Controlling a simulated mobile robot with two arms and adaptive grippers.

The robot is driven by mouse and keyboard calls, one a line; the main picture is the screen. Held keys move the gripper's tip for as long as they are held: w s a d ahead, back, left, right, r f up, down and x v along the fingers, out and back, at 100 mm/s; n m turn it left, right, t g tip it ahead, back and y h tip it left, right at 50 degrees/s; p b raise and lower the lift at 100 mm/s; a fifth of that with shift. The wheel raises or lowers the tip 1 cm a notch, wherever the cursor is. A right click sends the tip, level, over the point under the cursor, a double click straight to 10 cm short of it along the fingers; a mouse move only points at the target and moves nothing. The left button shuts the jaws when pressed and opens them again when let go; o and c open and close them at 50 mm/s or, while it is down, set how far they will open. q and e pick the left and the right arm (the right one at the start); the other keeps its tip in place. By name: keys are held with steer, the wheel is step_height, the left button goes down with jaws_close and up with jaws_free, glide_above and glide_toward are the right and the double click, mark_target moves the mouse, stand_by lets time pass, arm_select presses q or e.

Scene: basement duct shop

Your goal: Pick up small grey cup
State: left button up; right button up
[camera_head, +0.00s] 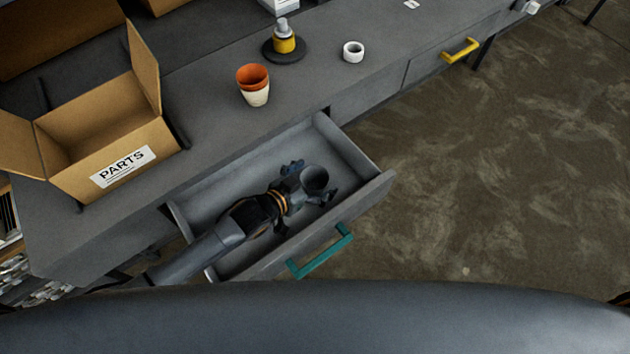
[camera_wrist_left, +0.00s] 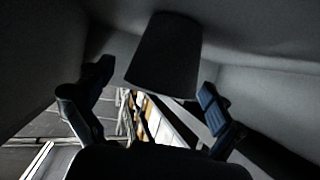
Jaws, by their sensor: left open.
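The small grey cup (camera_head: 316,179) stands inside the open drawer (camera_head: 361,153), towards its right end. My left gripper (camera_head: 309,182) reaches down into the drawer with its fingers open, one on each side of the cup. In the left wrist view the cup (camera_wrist_left: 165,55) shows dark between and beyond the two fingertips (camera_wrist_left: 157,85). I cannot tell whether either finger touches it. My right gripper is not in view.
The drawer has a teal handle (camera_head: 320,252). On the grey bench (camera_head: 205,110) stand an open parts box (camera_head: 75,165), orange and cream stacked cups (camera_head: 254,88), a yellow-and-grey item (camera_head: 284,42) on a dark disc, and a white ring (camera_head: 353,51). Floor at the right is clear.

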arm_select(q)
steer(key=c, duration=1.3)
steer(key=shift+o, duration=0.2)
